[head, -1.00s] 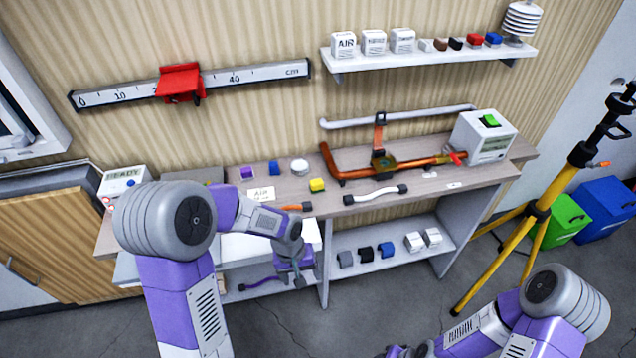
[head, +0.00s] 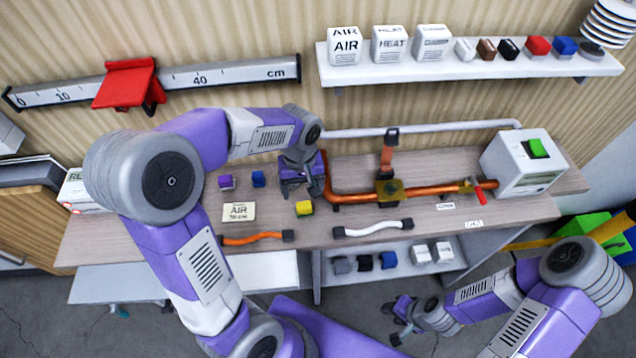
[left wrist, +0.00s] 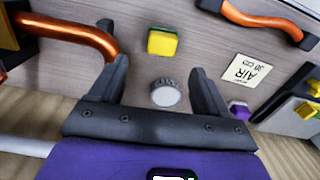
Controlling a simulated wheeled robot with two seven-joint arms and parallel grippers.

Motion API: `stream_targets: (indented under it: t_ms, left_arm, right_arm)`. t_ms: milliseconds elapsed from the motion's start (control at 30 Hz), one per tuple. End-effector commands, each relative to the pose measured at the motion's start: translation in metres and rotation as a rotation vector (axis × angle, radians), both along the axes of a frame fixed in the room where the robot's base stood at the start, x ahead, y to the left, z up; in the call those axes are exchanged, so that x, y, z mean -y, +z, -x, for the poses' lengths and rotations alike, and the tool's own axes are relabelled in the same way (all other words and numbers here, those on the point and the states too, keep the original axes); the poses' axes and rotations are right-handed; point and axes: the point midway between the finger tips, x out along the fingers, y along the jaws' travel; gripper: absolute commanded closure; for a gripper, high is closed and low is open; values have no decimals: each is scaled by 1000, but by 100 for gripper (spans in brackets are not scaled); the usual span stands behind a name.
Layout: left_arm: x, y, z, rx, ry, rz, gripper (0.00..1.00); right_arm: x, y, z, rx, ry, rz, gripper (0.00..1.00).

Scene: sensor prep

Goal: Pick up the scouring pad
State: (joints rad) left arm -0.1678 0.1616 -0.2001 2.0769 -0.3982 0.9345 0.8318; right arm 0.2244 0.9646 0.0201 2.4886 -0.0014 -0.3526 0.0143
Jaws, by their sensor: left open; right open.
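A yellow block with a green layer (head: 304,208), the one that looks most like a scouring pad, lies on the wooden bench top. It also shows in the left wrist view (left wrist: 162,43), beyond the fingertips. My left gripper (head: 301,190) is open and empty above the bench, behind the block in the head view. My right gripper (head: 398,322) is open, low in front of the bench.
An orange pipe (head: 345,198) with a valve runs right of my left gripper. Purple (head: 226,182) and blue (head: 258,179) blocks and an AIR card (head: 239,212) lie left. Orange (head: 252,239) and white (head: 372,228) hoses lie along the front edge.

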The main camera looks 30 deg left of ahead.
Motion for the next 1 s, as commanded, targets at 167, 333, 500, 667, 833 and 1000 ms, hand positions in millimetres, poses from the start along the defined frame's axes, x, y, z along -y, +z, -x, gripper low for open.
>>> stream_targets:
  t_ms: [167,333,500,667,833,1000]
  left_arm:
    - [0,-18,1,-3,2,-2,23]
    - [3,-40,2,-3,1,-1,23]
    - [5,-66,3,-4,2,-1,23]
    - [5,-74,3,-2,2,-1,23]
    - [5,-73,2,-1,2,-1,23]
    - [5,-73,2,-1,2,-1,45]
  right_arm:
    - [0,-7,2,-4,0,-1,57]
    - [0,-15,2,-3,0,0,57]
    - [0,-24,1,-3,0,-1,57]
    - [0,-26,1,-2,0,0,57]
    - [0,-25,1,-2,0,0,57]
    - [0,-25,1,-2,0,0,57]
